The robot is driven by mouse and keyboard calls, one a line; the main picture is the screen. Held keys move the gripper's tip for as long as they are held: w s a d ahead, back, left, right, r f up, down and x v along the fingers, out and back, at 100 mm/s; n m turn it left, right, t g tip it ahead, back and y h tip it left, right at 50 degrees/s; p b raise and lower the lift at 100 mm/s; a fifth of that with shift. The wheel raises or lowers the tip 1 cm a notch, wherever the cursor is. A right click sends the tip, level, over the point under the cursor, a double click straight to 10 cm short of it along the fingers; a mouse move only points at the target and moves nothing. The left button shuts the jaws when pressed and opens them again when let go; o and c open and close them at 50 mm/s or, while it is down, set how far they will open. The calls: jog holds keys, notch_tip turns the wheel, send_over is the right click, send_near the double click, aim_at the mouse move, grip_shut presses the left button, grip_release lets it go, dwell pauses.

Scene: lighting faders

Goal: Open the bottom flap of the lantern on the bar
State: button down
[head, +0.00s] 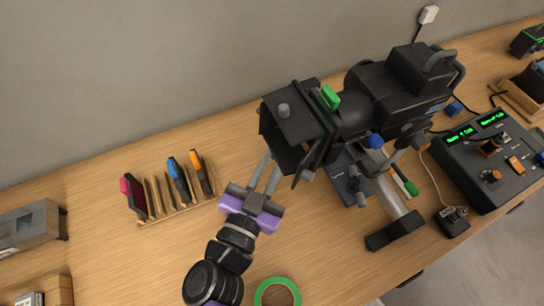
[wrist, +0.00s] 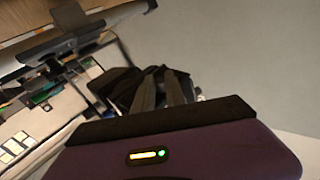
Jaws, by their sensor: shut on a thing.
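The black lantern (head: 375,95) hangs over the bench with its flapped front end facing left in the head view. Its top flap (head: 292,110) carries a grey knob, and a green tab (head: 330,97) sits behind the flaps. My gripper (head: 270,160) reaches up to the lower front of the lantern, with its fingers close together. It is shut on a dark edge there, which looks like the bottom flap (head: 285,152). In the wrist view the fingertips (wrist: 160,80) meet a dark piece (wrist: 120,85). The exact grip is partly hidden.
A wooden rack with coloured-handled tools (head: 175,190) stands left of my gripper. A green tape ring (head: 278,292) lies near the front. A lighting desk with faders (head: 497,160) stands right, past the bar's foot (head: 395,231). The wall runs behind the bench.

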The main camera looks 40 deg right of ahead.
dwell(0.3)
jog(key=c, duration=1.4)
grip_release()
jog(key=shift+o, duration=0.2)
jog(key=shift+a, duration=0.1)
jog(key=b+v, duration=0.2)
jog(key=v, duration=0.5)
jog(key=shift+s+a+b, duration=0.25)
jog(key=shift+b, duration=0.05)
